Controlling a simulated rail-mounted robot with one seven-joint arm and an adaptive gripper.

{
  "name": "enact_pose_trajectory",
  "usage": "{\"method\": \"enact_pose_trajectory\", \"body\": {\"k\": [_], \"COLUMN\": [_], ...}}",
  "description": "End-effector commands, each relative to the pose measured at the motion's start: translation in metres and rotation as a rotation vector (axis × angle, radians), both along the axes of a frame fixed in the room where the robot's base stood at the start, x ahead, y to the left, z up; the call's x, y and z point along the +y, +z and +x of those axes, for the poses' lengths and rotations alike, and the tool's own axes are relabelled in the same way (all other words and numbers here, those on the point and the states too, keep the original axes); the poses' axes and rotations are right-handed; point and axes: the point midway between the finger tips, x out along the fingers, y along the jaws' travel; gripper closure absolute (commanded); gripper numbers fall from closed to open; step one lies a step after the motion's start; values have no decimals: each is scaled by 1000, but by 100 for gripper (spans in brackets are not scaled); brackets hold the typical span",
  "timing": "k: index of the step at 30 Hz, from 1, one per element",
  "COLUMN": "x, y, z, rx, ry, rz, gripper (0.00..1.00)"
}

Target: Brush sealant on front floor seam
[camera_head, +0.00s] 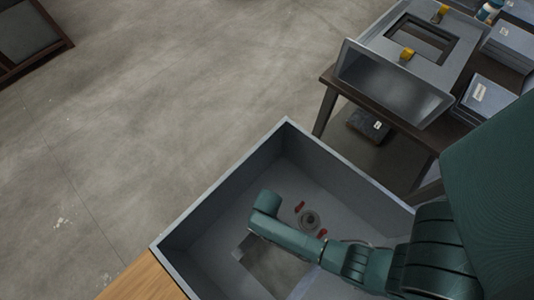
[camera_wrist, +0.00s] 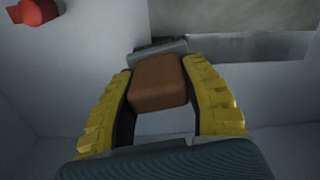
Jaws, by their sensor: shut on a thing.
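My gripper (camera_wrist: 158,72) has yellow ribbed fingers shut on a brush (camera_wrist: 158,82). The brush has a brown handle block, a grey metal band and a dark tip facing away from me. The tip is at or close to a grey sheet surface; I cannot tell whether it touches. The grey open-topped duct box (camera_head: 222,199) stands in the lower middle of the head view, with my arm reaching into it.
A wooden surface (camera_head: 146,281) adjoins the box at lower left. A dark table (camera_head: 327,76) at upper right bears a flanged duct piece (camera_head: 393,82). Open concrete floor lies left.

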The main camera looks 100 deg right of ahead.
Motion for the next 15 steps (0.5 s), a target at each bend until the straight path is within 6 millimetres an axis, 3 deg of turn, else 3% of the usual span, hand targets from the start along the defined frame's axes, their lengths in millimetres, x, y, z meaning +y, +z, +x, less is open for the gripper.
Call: {"method": "enact_pose_trajectory", "body": {"k": [2,6,15], "x": [0,0,1], "y": [1,27,50], "z": [-1,0,1], "rx": [1,-2,-1], "ry": [3,6,12], "rz": [1,-2,-1], "gripper": [89,89,89]}}
